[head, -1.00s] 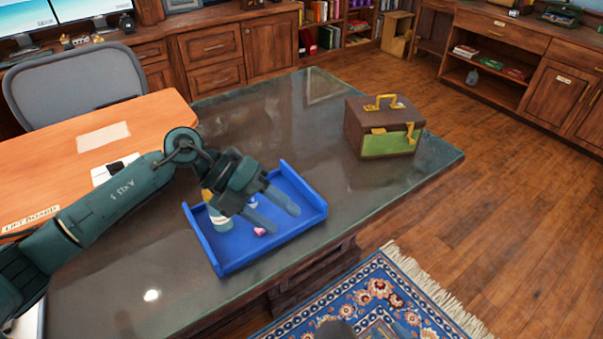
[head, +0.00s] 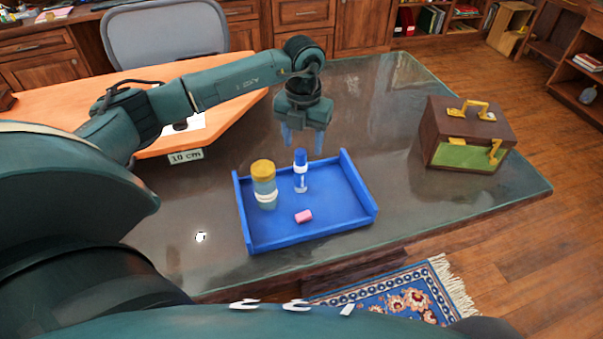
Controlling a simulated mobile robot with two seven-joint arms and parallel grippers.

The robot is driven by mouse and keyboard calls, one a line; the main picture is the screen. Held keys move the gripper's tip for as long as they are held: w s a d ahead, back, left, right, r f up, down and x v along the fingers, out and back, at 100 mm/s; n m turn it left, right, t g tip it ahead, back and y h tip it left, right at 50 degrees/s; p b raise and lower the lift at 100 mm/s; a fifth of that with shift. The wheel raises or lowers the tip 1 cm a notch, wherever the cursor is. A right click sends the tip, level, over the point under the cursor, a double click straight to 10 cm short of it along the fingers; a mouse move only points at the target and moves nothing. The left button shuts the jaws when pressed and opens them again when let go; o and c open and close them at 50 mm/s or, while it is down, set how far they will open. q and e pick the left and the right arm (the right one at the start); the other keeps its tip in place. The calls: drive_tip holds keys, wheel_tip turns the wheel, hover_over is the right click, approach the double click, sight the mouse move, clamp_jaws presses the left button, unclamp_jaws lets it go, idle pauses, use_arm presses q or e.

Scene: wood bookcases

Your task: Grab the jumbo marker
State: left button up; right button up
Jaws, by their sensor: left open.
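A blue-capped upright cylinder with a pale lower part (head: 301,172), which looks like the jumbo marker, stands in the blue tray (head: 345,225). A yellow-lidded jar (head: 264,185) stands to its left, and a small pink block (head: 304,216) lies in front of it. My left gripper (head: 302,143) points down with its fingers apart, empty. It appears just behind and above the marker's cap, apart from it. My right gripper is not in view.
The tray sits on a dark glossy desk (head: 400,190) with low raised sides. A brown and green case (head: 467,133) stands at the right. An orange board (head: 165,90) lies at the left. The desk between tray and case is clear.

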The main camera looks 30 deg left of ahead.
sight(301, 152)
use_arm(q)
drive_tip(key=shift+s+f+p, duration=0.2)
drive_tip(key=shift+f+p, duration=0.15)
drive_tip(key=shift+f, duration=1)
drive_tip(key=shift+s+f+p, duration=0.2)
drive_tip(key=shift+f+p, duration=0.1)
drive_tip(key=shift+f, duration=1.05)
clamp_jaws()
